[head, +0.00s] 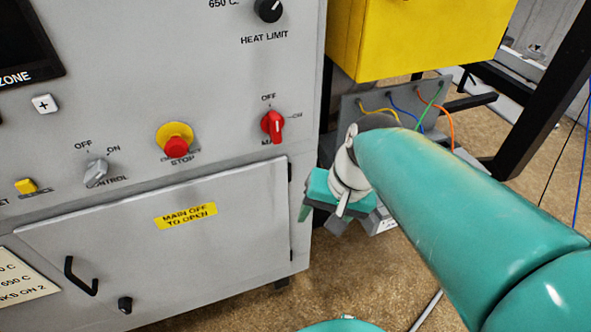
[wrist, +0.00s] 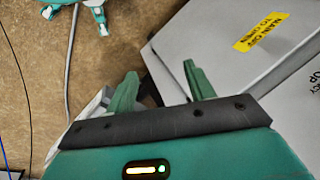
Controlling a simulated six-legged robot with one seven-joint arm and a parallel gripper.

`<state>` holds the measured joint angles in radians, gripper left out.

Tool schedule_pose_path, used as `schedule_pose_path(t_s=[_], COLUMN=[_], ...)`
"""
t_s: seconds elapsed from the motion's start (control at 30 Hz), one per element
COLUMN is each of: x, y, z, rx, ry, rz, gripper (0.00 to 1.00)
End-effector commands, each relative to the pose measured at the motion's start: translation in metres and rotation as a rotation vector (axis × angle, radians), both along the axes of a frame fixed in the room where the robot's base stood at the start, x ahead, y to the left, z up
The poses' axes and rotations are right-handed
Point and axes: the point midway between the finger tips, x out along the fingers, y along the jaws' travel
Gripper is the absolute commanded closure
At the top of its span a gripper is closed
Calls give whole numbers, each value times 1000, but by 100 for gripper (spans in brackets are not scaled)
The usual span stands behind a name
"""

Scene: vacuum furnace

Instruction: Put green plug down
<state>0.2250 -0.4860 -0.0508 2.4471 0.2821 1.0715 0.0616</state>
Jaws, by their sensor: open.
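My gripper (wrist: 161,82) is open in the wrist view, its two green fingers apart with no plug visible between them. In the head view my gripper (head: 325,205) hangs beside the right edge of the grey furnace cabinet, below the yellow box. A green cable (head: 428,105) runs from a grey panel (head: 352,108) under that box and passes behind my arm. I cannot make out the green plug itself in either view; my arm hides the lower end of the green cable.
Orange and blue cables also come from the panel. The grey cabinet (head: 230,190) with its door and red switch (head: 272,125) stands close left of my gripper. The yellow box (head: 430,35) is above. A pale box (head: 382,222) sits low behind my gripper. A black frame (head: 540,100) stands right.

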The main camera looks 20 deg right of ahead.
Motion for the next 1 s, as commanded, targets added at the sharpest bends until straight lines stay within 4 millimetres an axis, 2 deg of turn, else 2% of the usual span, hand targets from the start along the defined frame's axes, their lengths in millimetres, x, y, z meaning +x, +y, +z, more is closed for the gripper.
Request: schedule_pose_path(t_s=[0.1, 0.3, 1.0], x=[-3, -4, -3], y=[14, 24, 24], z=[23, 47, 49], rx=[-184, -355, -372], ry=[-164, -330, -345], rz=[192, 361, 375], gripper=[47, 47, 47])
